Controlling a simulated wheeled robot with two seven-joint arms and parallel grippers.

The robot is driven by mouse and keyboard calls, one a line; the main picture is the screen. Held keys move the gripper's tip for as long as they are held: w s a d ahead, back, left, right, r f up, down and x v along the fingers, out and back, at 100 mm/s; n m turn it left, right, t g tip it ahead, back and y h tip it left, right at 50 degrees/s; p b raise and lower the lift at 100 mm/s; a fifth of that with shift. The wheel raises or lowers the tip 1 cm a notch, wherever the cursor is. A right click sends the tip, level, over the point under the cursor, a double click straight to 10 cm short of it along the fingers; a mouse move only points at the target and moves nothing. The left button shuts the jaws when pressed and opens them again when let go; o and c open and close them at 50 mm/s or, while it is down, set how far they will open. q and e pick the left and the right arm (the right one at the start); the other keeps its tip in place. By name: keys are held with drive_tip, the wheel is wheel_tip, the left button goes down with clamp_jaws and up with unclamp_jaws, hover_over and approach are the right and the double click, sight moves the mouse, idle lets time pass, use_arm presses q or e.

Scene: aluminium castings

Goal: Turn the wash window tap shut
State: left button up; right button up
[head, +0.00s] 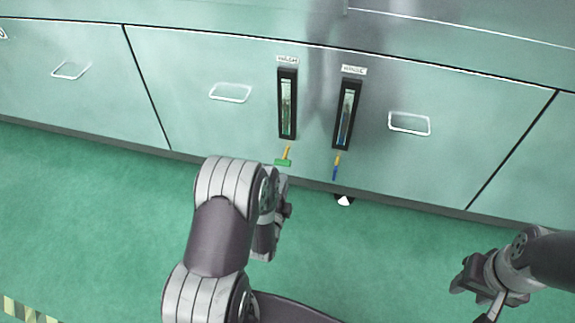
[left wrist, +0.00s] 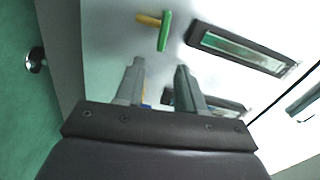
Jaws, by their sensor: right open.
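The wash window (head: 288,104) is a dark-framed upright sight glass on the cabinet front, with a label above it. Its tap (head: 283,161) hangs below, a green handle lying crosswise to a yellow stem. In the left wrist view the green handle (left wrist: 165,31) is beyond my fingertips, untouched. My left gripper (head: 284,192) is just below the tap, mostly hidden behind my own wrist. In the left wrist view its two fingers (left wrist: 160,72) are apart with nothing held between them. My right gripper (head: 468,284) is open and empty, low at the right, far from the tap.
The second window (head: 347,114) stands to the right, with a blue-handled tap (head: 335,172) below it, its handle in line with its yellow stem. Drawer handles (head: 230,92) (head: 409,124) project on both sides. Green floor (head: 400,240) in front is clear.

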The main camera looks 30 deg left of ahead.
use_arm(q)
drive_tip(key=shift+v, duration=1.05)
use_arm(e)
drive_tip(key=shift+r, duration=0.3)
use_arm(q)
drive_tip(key=shift+o, duration=0.3)
